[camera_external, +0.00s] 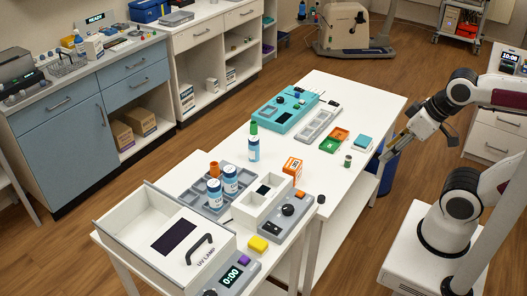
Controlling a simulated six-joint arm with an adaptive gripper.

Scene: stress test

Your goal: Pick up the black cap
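A small round black piece (321,199), which looks like a black cap, sits at the right edge of the grey device with a knob on the near table. It is too small to be sure of. A small vial (348,161) with a dark top stands farther back near the right edge of the white table (371,108). My gripper (386,156) hangs just off the table's right edge, to the right of the vial and apart from both. Its fingers point down and left; their gap is too small to make out.
Blue-labelled bottles (230,180) stand in a grey rack on the left. A green-capped bottle (253,148), an orange-and-white box (292,167), green and orange trays (334,140) and a teal device (284,110) occupy the table. A blue bin (386,180) stands below my gripper.

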